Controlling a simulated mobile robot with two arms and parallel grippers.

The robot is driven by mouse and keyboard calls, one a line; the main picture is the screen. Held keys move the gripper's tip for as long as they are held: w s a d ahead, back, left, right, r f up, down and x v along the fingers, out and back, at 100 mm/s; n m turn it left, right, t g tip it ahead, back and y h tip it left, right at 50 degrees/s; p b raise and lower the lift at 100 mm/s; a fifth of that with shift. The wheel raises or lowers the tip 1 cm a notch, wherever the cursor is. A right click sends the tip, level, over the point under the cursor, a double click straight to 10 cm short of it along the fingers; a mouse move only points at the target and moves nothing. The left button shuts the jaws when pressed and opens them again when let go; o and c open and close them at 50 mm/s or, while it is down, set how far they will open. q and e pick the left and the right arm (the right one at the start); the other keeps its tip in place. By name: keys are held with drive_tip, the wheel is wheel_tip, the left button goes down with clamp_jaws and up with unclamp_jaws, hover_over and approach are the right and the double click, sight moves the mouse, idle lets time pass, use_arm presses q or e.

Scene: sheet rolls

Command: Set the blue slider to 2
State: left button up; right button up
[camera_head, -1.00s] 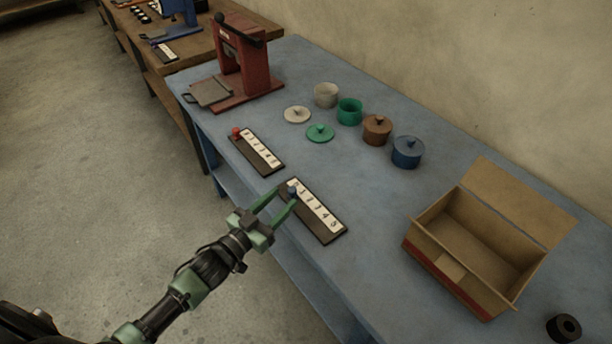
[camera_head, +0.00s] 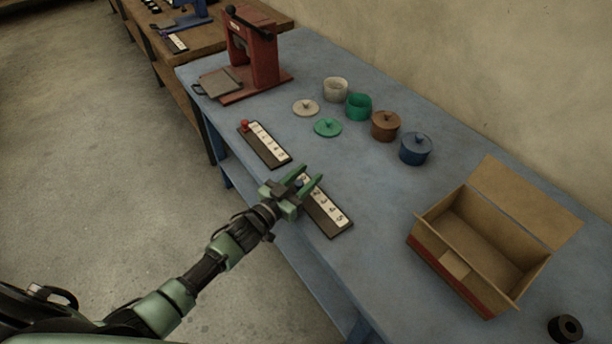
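The blue slider knob (camera_head: 299,183) is on the dark slider board (camera_head: 343,231) near the front edge of the blue table. The board's white number strip (camera_head: 328,207) shows 2 to 5; its upper-left end is hidden by my gripper. The knob is near that upper-left end, before the visible 2. My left gripper (camera_head: 312,175) is over this end, its green fingers apart on either side of the knob. I cannot tell whether they touch it. My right gripper is not in view.
A second slider with a red knob (camera_head: 245,126) lies just up and left. A red press (camera_head: 250,60), lids, pots and a blue lidded pot (camera_head: 415,149) stand behind. An open cardboard box (camera_head: 480,240) is at right. The table between slider and box is clear.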

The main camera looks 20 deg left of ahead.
use_arm(q)
clamp_jaws()
idle(1.2)
